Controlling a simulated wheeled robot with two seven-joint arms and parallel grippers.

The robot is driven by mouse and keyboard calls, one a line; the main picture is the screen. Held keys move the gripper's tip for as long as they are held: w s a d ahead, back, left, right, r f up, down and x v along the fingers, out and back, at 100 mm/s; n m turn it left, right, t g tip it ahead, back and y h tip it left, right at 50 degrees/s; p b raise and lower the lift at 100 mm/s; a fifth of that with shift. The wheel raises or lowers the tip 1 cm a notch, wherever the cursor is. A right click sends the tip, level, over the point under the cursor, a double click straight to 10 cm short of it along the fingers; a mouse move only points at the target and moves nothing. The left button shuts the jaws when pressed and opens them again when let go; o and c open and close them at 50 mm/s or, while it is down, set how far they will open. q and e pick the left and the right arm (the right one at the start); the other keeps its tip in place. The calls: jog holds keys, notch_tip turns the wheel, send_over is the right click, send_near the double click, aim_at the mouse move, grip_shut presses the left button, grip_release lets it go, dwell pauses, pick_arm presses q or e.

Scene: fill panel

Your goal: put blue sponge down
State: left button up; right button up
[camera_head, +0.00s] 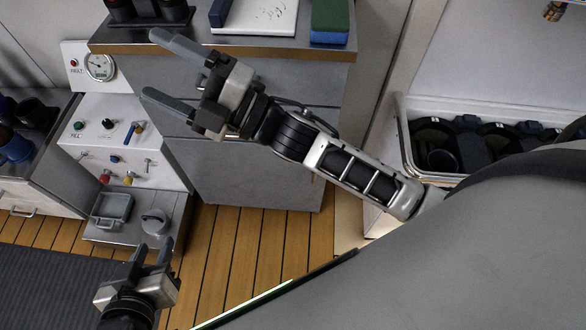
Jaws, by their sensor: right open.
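The sponge (330,22), green above and blue below, rests on the grey counter top (270,47) near its right end, at the top of the head view. My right gripper (151,64) is open and empty. Its fingers point left, in front of the counter cabinet, well to the left of the sponge and apart from it. My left gripper (153,246) is low at the left, above the floor near the panel's tray. Its fingers point up the picture with a narrow gap between them, and I see nothing held there.
A white board (258,18) with a dark blue block (219,12) lies left of the sponge; dark cups (148,10) stand farther left. The fill panel (120,140) with gauge, knobs and valves is at left. A bin (405,150) of dark items is at right.

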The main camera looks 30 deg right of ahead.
pick_arm(q)
jog(key=shift+s+f, duration=0.2)
pick_arm(e)
jog(key=s+d+f+m+g+h, duration=0.1)
jog(key=s+d+f+m+h, duration=0.3)
jog(key=f+m, duration=0.3)
jog(key=s+d+f+m+g+h, duration=0.1)
jog(key=s+d+f+m+h, duration=0.3)
jog(key=f+m, duration=0.4)
jog(key=s+d+f+m+g+h, duration=0.2)
jog(key=s+d+f+m+h, duration=0.2)
jog(key=f+m, duration=0.4)
jog(key=shift+s+f+m+h, duration=0.2)
jog(key=shift+s+m+h, duration=0.15)
jog(key=shift+h, duration=0.45)
pick_arm(q)
jog(key=shift+w+a+r+p, duration=0.2)
jog(key=shift+r+p, duration=0.3)
jog(key=shift+p, duration=0.75)
pick_arm(e)
jog(key=shift+s+d+r, duration=0.1)
jog(key=shift+d+r, duration=0.1)
jog(key=shift+r, duration=0.2)
pick_arm(q)
jog(key=shift+s+g, duration=0.2)
jog(key=shift+g, duration=0.1)
